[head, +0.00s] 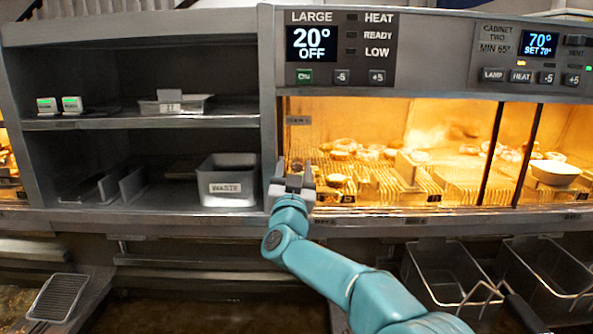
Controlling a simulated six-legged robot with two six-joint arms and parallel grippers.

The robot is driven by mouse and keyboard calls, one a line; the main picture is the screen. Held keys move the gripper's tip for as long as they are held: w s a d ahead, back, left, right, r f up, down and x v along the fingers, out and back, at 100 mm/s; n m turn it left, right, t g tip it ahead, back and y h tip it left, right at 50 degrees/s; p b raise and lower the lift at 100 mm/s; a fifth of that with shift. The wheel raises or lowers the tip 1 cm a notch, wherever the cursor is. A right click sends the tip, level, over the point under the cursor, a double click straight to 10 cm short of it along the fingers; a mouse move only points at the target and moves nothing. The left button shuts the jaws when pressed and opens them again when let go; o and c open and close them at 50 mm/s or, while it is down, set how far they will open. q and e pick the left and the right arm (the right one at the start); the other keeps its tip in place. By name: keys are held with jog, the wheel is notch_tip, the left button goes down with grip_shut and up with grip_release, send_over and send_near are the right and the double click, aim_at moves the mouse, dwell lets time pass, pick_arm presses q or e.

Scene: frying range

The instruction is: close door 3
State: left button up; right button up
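A lit, heated cabinet (393,118) with a glowing front fills the right half of the head view. Dark upright bars (491,155) and (526,155) divide its front and look like door edges. I cannot read a number that marks door 3, so I cannot tell which panel it is. My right gripper (293,178) is at the lower left corner of the lit front. Its two fingers stand apart with a gap between them, and nothing shows held. Whether it touches the cabinet is unclear. My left gripper is out of view.
Food pieces lie on wire racks (385,180) inside the cabinet, with a white bowl (555,172) at right. Fryer baskets (450,270) hang below right; a wire rack (58,297) is lower left.

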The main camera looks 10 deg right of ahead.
jog(key=shift+s+d+f, duration=0.1)
jog(key=shift+s+d, duration=0.05)
jog(key=shift+s+f+b, duration=0.2)
jog(key=shift+s+b, duration=0.1)
jog(key=shift+b, duration=0.1)
jog(key=b+v, duration=0.6)
jog(key=v, duration=0.9)
jog(key=shift+s+a+b, duration=0.15)
jog(key=shift+a+b, duration=0.15)
jog(key=shift+b, duration=0.1)
jog(key=shift+r, duration=0.1)
jog(key=shift+s, duration=0.15)
